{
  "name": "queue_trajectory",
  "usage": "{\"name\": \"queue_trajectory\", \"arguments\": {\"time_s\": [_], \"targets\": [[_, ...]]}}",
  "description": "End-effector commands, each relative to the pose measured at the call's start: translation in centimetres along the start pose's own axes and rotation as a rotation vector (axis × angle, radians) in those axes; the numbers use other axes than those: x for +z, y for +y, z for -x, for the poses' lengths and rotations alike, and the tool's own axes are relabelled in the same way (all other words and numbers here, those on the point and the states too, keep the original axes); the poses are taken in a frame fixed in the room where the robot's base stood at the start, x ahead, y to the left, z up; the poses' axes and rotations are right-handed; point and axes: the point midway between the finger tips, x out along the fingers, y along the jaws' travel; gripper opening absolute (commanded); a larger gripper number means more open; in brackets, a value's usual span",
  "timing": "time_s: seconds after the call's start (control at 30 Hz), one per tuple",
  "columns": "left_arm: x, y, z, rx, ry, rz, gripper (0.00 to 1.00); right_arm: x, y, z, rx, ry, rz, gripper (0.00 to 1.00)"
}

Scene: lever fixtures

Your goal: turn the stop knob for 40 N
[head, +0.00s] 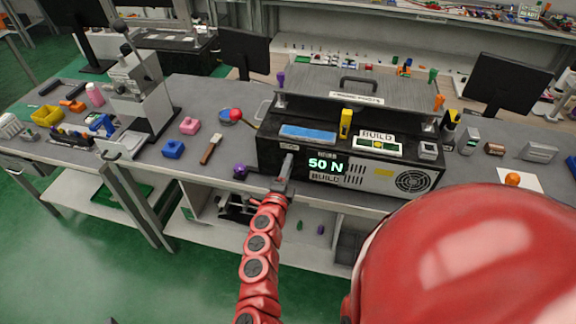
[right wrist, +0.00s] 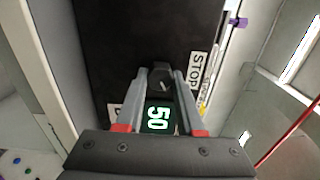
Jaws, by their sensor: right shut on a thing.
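The black machine (head: 270,147) on the bench has a green display (head: 326,165) reading 50 N. The dark stop knob (right wrist: 160,82) sits on its front face, between my right fingertips. A STOP label (right wrist: 196,72) is beside the knob in the right wrist view, where the display (right wrist: 158,118) shows 50. My right gripper (head: 286,167) is shut on the knob, which it mostly hides in the head view. My left gripper is not in view.
A grey press (head: 133,85) stands farther left.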

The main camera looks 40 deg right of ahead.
Motion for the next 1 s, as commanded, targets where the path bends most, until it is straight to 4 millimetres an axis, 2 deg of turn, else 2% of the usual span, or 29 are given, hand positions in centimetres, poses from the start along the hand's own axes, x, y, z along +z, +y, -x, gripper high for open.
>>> {"name": "queue_trajectory", "arguments": {"time_s": [0.47,0.5,0.63,0.67,1.0], "targets": [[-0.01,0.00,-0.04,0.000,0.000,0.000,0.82,0.08,0.01,0.02,0.000,-0.002,0.013,0.00],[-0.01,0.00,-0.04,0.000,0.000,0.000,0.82,0.09,0.01,0.02,0.000,-0.002,0.013,0.40],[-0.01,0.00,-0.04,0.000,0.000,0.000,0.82,0.07,0.02,0.02,0.000,-0.002,0.013,0.64],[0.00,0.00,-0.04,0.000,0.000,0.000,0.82,0.06,0.02,0.02,0.000,-0.001,0.013,0.67],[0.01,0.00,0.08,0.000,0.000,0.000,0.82,0.12,0.10,0.33,0.001,-0.002,0.012,0.67]]}}
